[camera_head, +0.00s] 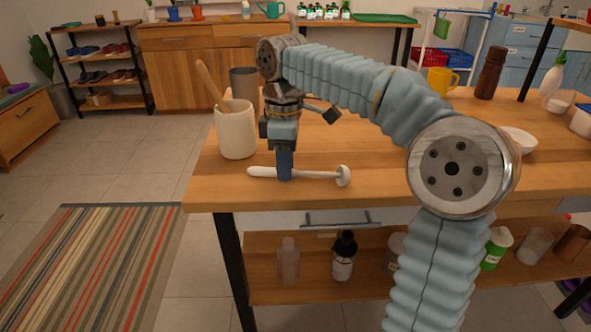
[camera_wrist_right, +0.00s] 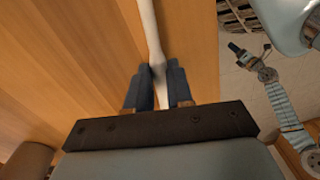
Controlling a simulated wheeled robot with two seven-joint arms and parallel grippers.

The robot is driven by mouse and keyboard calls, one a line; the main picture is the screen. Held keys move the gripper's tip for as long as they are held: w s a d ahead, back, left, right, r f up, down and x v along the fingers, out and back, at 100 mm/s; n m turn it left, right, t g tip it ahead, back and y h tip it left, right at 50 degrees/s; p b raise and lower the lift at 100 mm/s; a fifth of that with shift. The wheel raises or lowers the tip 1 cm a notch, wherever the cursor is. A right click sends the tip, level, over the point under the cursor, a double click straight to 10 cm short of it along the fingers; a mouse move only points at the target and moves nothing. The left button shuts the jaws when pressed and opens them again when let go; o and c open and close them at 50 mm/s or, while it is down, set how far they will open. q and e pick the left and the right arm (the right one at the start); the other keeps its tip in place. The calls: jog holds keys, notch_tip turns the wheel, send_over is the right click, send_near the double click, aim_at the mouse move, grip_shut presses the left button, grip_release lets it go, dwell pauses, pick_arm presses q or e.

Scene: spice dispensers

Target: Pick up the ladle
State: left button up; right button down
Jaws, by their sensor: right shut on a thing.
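The white ladle (camera_head: 318,174) lies along the front edge of the wooden table, its small round bowl at the right end and its thicker handle end at the left. My right gripper (camera_head: 285,172) points down and is shut on the ladle's handle. In the right wrist view the pale handle (camera_wrist_right: 148,28) runs up between the two blue fingers of my right gripper (camera_wrist_right: 160,88). I cannot tell whether the ladle is clear of the table top. My left gripper is not seen in the head view; an arm at the right of the wrist view is not clear enough to identify.
A cream crock (camera_head: 236,132) with a wooden utensil stands just left of my right gripper, with a grey canister (camera_head: 244,84) behind it. A yellow mug (camera_head: 441,80), a brown bottle (camera_head: 491,73) and a white bowl (camera_head: 518,139) stand to the right. The table's front edge is close.

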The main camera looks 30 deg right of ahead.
jog(key=shift+r, duration=0.1)
notch_tip(320, 180, up, 3)
jog(key=shift+r+p, duration=0.2)
jog(key=shift+p, duration=0.2)
jog(key=s+a+r, duration=0.7)
jog(key=s+r, duration=0.2)
jog(key=s, duration=0.3)
jog(key=shift+a+r, duration=0.2)
jog(key=c, duration=1.6)
grip_release()
grip_shut()
